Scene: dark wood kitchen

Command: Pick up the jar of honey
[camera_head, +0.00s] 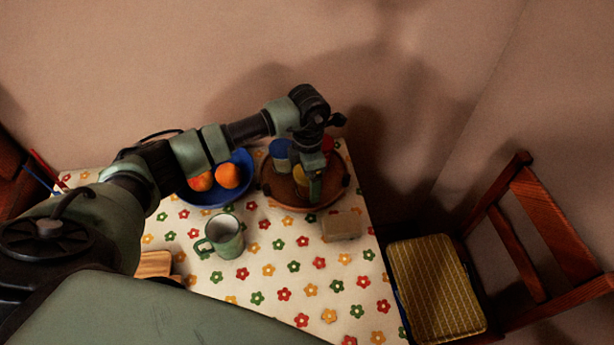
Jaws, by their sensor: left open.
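A round brown wooden tray (276,195) stands at the back right of the table. On it are a yellow item (300,175), a blue-topped one (280,153) and a red one (328,144). The yellow one may be the jar of honey, but it is small and partly hidden, so I cannot tell for sure. My left gripper (314,188) points down over the tray, just right of the yellow item. It is open; I cannot tell if it touches anything. My arm hides part of the tray. My right gripper is not in view.
A blue bowl with oranges (216,196) stands left of the tray, and a green mug (226,238) in front of it. A pale block-like item (342,225) lies right of centre. The flowered tablecloth (320,290) is clear in front. A cushioned chair (437,285) stands right.

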